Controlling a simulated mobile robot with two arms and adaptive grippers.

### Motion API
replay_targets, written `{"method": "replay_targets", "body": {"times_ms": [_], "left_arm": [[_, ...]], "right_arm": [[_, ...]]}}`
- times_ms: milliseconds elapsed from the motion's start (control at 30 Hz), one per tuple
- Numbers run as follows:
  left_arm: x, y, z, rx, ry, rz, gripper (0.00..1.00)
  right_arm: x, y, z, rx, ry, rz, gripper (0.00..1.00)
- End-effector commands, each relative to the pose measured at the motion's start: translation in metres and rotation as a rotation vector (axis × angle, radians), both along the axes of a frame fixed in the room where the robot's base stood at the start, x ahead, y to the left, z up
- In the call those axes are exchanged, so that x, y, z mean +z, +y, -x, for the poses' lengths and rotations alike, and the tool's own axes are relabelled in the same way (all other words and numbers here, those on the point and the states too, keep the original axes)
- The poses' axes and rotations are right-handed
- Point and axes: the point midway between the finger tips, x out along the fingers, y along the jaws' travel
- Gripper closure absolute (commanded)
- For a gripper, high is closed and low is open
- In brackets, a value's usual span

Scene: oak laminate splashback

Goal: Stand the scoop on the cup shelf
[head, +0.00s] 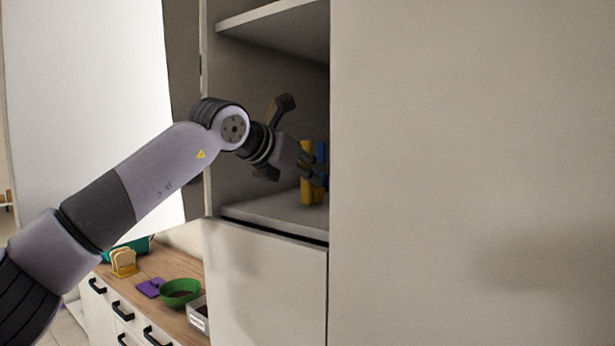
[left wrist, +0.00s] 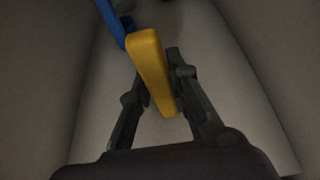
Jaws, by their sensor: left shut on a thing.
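A yellow upright thing (head: 307,186), which I take for the scoop, is in the open cabinet on the cup shelf (head: 282,216). In the left wrist view the yellow thing (left wrist: 152,62) stands between the fingers of my left gripper (left wrist: 162,92). My left gripper (head: 311,170) is shut on it in the head view. Its lower end looks at or very near the shelf; I cannot tell whether it touches. A blue thing (head: 320,158) is just behind it, and shows in the left wrist view (left wrist: 112,22) too. My right gripper is not in view.
An upper shelf (head: 275,22) is above my arm. A large plain panel (head: 470,170) borders the opening on the right, and an open white door (head: 90,110) is on the left. Below, a wooden counter holds a green bowl (head: 181,299) and a labelled box (head: 199,322).

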Motion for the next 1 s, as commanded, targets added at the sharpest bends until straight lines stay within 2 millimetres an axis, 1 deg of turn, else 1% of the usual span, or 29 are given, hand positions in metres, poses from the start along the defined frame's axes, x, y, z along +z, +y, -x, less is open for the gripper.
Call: {"method": "replay_targets", "body": {"times_ms": [33, 100, 167, 333, 433, 467, 700, 767, 900, 1000], "left_arm": [[-0.004, 0.001, 0.000, -0.001, -0.001, 0.001, 1.00], [-0.007, 0.000, 0.001, -0.001, -0.001, 0.001, 1.00], [-0.008, 0.000, 0.001, -0.001, -0.001, 0.001, 1.00], [-0.008, 0.000, 0.001, 0.000, -0.002, 0.001, 1.00], [-0.011, 0.000, 0.000, -0.001, -0.001, 0.001, 1.00], [-0.011, 0.000, 0.001, 0.000, -0.002, 0.001, 0.83], [-0.010, 0.000, 0.000, 0.000, -0.001, 0.001, 0.67], [-0.010, 0.000, 0.000, 0.000, -0.001, 0.001, 0.63], [-0.010, 0.000, 0.000, 0.000, -0.001, 0.001, 0.63], [-0.010, 0.000, 0.000, 0.000, -0.002, 0.001, 0.63]], "right_arm": [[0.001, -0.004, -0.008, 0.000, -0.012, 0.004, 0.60], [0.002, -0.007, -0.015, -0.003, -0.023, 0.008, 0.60], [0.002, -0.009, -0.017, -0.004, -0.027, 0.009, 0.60], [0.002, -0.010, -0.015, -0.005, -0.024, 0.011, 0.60], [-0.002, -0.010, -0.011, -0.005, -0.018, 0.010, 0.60], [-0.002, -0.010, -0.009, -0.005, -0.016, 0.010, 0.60], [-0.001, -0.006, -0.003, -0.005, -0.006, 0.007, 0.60], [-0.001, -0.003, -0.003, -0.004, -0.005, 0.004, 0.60], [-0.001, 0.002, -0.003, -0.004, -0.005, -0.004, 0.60], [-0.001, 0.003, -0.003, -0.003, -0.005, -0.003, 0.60]]}}
